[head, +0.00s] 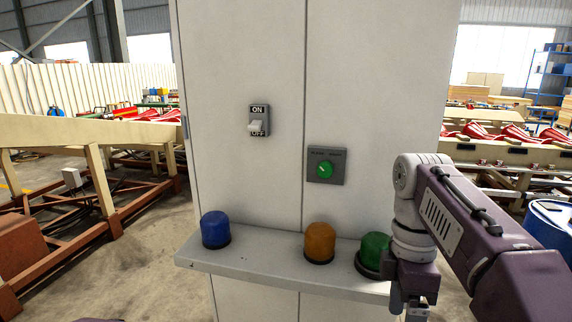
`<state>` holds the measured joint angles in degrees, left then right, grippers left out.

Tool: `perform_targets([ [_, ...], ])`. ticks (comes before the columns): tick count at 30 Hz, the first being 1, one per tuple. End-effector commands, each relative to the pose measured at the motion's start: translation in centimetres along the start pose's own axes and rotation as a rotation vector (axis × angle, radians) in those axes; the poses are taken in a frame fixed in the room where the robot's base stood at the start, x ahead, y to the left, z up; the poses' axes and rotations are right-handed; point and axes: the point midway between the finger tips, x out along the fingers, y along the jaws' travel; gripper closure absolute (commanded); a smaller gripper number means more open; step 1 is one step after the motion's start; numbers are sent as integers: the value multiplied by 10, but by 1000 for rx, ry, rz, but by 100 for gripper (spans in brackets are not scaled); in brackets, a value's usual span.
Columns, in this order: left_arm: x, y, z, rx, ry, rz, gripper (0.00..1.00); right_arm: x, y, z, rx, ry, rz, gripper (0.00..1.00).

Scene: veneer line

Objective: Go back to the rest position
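My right arm comes in from the right, in front of a tall light-grey cabinet (235,60). My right gripper (416,312) points down at the bottom edge and is cut off by the frame, so its fingers do not show clearly. It is in front of the shelf's right end, close to the green lamp (374,252), which is partly hidden by the arm. My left gripper is not in view. The cabinet carries an ON/OFF switch (257,122) with its white lever low, near OFF, and a green round knob (325,170) on a grey plate.
A shelf (270,268) juts from the cabinet, with a blue lamp (215,229) and an orange lamp (319,241) standing on it. A conveyor frame (60,135) stands at the left. A blue drum (550,222) is at the right. Concrete floor is clear at lower left.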

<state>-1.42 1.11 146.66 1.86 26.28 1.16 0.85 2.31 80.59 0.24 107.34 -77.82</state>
Motion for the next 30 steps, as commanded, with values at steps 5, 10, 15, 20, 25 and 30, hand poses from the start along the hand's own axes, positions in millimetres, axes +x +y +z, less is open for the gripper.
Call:
perform_targets([
  [5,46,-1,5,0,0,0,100,108,11,-7,126,-14,-57,15],
  [10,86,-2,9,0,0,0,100,248,10,-12,446,-21,-60,15],
  [15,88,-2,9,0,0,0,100,342,-2,-10,961,51,43,15],
  [20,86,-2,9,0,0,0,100,348,32,-17,1282,220,171,15],
  [25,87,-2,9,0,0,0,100,346,38,-18,1361,250,179,15],
  [30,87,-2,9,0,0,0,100,346,38,-18,1359,249,179,15],
])
